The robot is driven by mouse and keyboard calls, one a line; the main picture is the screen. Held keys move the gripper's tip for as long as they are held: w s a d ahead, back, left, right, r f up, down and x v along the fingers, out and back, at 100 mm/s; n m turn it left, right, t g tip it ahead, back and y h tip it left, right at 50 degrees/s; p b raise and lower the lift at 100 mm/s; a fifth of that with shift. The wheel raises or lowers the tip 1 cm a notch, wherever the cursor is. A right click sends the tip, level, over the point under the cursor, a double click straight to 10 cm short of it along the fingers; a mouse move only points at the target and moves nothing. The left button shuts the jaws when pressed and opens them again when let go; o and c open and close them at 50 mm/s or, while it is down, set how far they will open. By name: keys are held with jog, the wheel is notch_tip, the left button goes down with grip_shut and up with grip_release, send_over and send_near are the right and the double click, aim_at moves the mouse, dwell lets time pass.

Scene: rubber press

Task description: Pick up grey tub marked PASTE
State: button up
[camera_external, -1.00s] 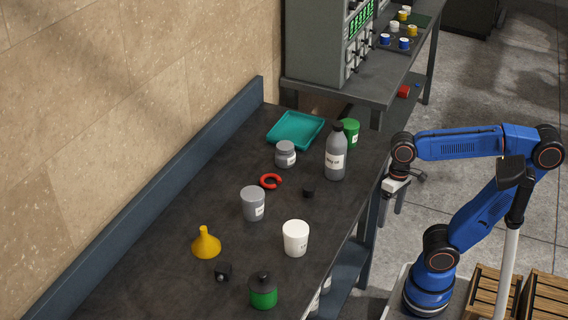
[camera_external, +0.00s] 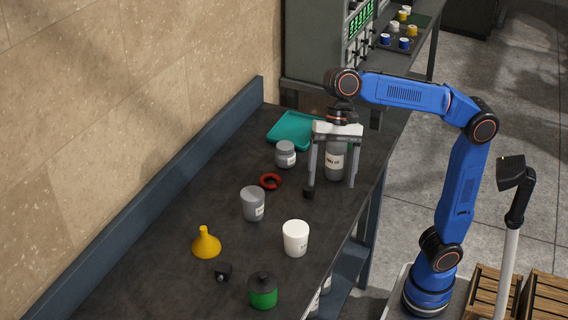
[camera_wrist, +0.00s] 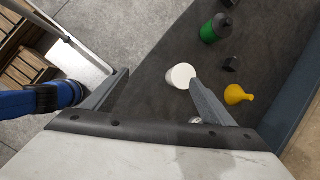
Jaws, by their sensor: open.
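The grey tub (camera_external: 253,204) stands upright on the dark bench, left of my gripper in the external view. It has a pale label, too small to read. A shorter grey jar (camera_external: 285,154) with a label stands further back. My gripper (camera_external: 330,188) is open, fingers pointing down, over the right side of the bench, and overlaps the grey bottle (camera_external: 335,162) in the picture. Nothing is seen held. In the wrist view my gripper (camera_wrist: 159,77) has its fingers wide apart; the right finger partly hides a pale grey thing that I cannot identify.
A white tub (camera_external: 296,238), yellow funnel (camera_external: 206,243), green jar (camera_external: 263,291) and small black block (camera_external: 223,272) stand nearer. A red ring (camera_external: 270,181) lies behind the grey tub. A teal tray (camera_external: 290,131) is at the back. The bench's left strip is clear.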

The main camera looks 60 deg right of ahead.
jog(key=w+a+r+m, duration=0.1)
jog(key=w+a+r, duration=0.2)
jog(key=m+t+h, duration=0.1)
jog(key=m+h, duration=0.4)
send_near(253, 202)
jog(key=d+f, duration=0.1)
jog(key=w+d+f, duration=0.1)
jog(key=f, duration=0.1)
jog(key=d+f, duration=0.1)
jog(key=f, duration=0.1)
jog(key=shift+w+f, duration=0.35)
jog(key=shift+f, duration=3.75)
jog(key=shift+c, duration=0.3)
